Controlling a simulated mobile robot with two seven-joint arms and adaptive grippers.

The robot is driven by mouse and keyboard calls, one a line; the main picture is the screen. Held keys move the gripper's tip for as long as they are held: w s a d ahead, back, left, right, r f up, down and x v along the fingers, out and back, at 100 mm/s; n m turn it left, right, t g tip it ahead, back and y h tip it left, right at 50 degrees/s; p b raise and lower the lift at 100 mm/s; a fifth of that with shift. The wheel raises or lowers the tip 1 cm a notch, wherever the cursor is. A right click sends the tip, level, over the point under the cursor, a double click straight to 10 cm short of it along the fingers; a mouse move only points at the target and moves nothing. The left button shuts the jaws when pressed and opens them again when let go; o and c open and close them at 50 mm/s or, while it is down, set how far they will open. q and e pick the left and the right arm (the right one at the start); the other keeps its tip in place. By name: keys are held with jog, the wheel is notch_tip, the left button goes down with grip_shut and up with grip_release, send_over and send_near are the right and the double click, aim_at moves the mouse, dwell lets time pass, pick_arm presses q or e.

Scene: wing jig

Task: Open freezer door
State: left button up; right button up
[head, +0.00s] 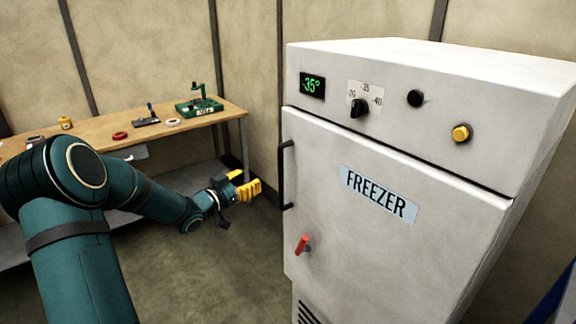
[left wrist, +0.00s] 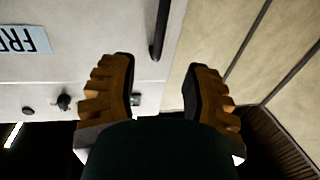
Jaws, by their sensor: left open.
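The white freezer door (head: 375,200) appears shut, with a blue FREEZER label (head: 379,194) on it. The label also shows, cut off, in the left wrist view (left wrist: 24,40). A vertical black bar handle (head: 282,178) is on the door's left edge; it also shows in the left wrist view (left wrist: 159,28). A red lever (head: 302,244) is low on the door. My left gripper (head: 247,182) is open and empty, just left of the handle and apart from it. In the left wrist view the handle lies beyond the space between the open yellow fingers (left wrist: 158,76). My right gripper is not in view.
The panel above the door carries a green -35° display (head: 312,86), a black dial (head: 359,108) and a yellow button (head: 461,133). A wooden workbench (head: 90,141) with small tools stands at the back left. The floor (head: 205,265) left of the freezer looks clear.

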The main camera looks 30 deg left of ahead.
aim_at(279, 164)
pick_arm(q)
jog(key=w+d, duration=0.1)
jog(key=w, duration=0.8)
jog(key=w+d, duration=0.1)
jog(key=w, duration=0.3)
jog(key=shift+w+d, duration=0.2)
jog(key=shift+d, duration=0.1)
grip_shut()
